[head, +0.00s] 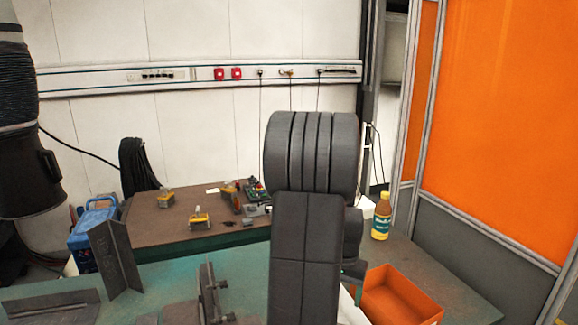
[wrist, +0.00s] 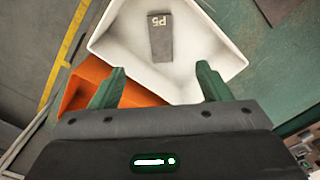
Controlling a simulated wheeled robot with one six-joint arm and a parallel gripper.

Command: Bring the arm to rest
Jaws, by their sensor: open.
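My arm rises dark grey in the middle of the head view, and it hides part of the table behind it. My gripper (wrist: 160,88) shows in the wrist view with its two green fingers wide apart and nothing between them. It is above the near side of a white tray (wrist: 112,50). A grey block marked P5 (wrist: 160,38) lies in the tray, beyond the fingertips and apart from them.
An orange bin (head: 400,300) stands on the green table right of my arm, with a yellow bottle (head: 382,217) behind it. Metal angle pieces (head: 116,257) stand at the left. A brown bench (head: 185,222) with several tools lies behind. An orange panel (head: 500,120) bounds the right.

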